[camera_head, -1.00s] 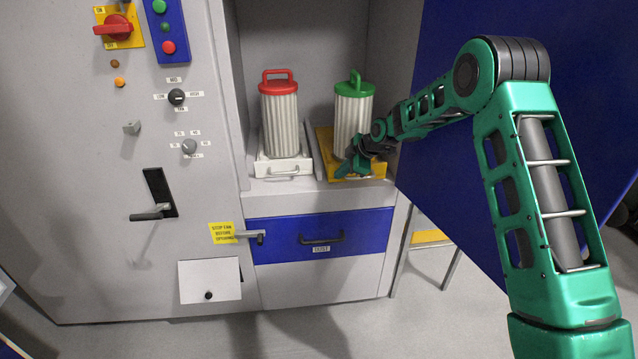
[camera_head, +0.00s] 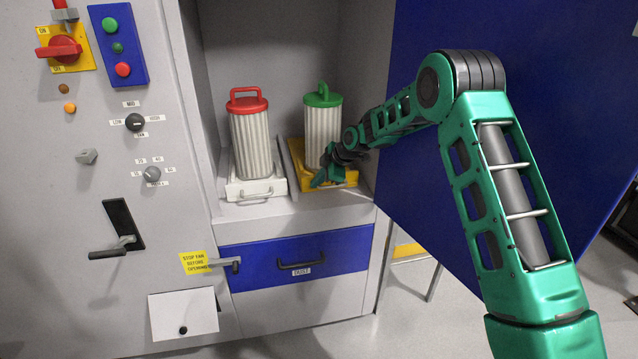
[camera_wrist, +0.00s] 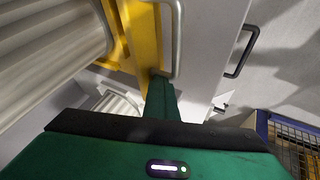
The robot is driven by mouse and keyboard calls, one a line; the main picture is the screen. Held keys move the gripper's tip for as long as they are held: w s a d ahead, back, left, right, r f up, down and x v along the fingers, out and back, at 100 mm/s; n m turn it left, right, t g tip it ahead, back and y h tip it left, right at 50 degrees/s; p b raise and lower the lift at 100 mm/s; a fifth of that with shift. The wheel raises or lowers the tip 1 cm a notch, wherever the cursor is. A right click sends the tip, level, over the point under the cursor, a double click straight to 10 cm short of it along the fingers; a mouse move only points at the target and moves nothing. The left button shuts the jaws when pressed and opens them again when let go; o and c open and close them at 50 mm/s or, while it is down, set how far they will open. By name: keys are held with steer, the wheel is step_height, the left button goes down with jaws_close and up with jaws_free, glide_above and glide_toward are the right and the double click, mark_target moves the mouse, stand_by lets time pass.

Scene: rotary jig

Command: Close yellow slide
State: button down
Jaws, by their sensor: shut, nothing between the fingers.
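The yellow slide (camera_head: 297,162) sits in the cabinet's recess, on the right, and carries a ribbed pale filter with a green cap and handle (camera_head: 323,97). My gripper (camera_head: 318,182) is shut and empty at the slide's front edge, by its front handle. In the wrist view, a green finger (camera_wrist: 160,98) points at the yellow slide (camera_wrist: 143,35) beside its grey handle (camera_wrist: 174,35). I cannot tell whether the finger touches the slide.
A white slide (camera_head: 250,190) with a red-capped filter (camera_head: 250,140) stands to the left. A blue dust drawer (camera_head: 295,252) is below. The control panel (camera_head: 117,45) is at the left.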

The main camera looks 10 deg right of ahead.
steer(key=shift+w+a+r, duration=0.1)
steer(key=shift+w+r, duration=0.1)
steer(key=shift+w, duration=0.15)
steer(key=shift+w+r, duration=0.1)
steer(key=shift+r, duration=0.45)
steer(key=s+a+r, duration=0.8)
steer(key=r, duration=0.2)
steer(key=s+d+r+m+h, duration=0.2)
steer(key=s+d+r+m, duration=0.25)
steer(key=s+d, duration=0.5)
steer(key=s+d+r+m+h, duration=0.1)
steer(key=s+d+r+m, duration=0.2)
steer(key=s+d+m, duration=0.5)
steer(key=s+d+f+m+g, duration=0.1)
steer(key=s+d+m, duration=0.3)
steer(key=s+d, duration=0.3)
steer(key=s+d+f+m+g+h, duration=0.1)
steer(key=s+d+m, duration=0.3)
steer(key=s, duration=1.3)
steer(key=s+d+f+m+g+h, duration=0.1)
steer(key=s+d+f+m+g, duration=0.1)
steer(key=s+d, duration=1)
steer(key=shift+s+m+g, duration=0.4)
steer(key=shift+m+g, duration=0.3)
steer(key=shift+m, duration=0.35)
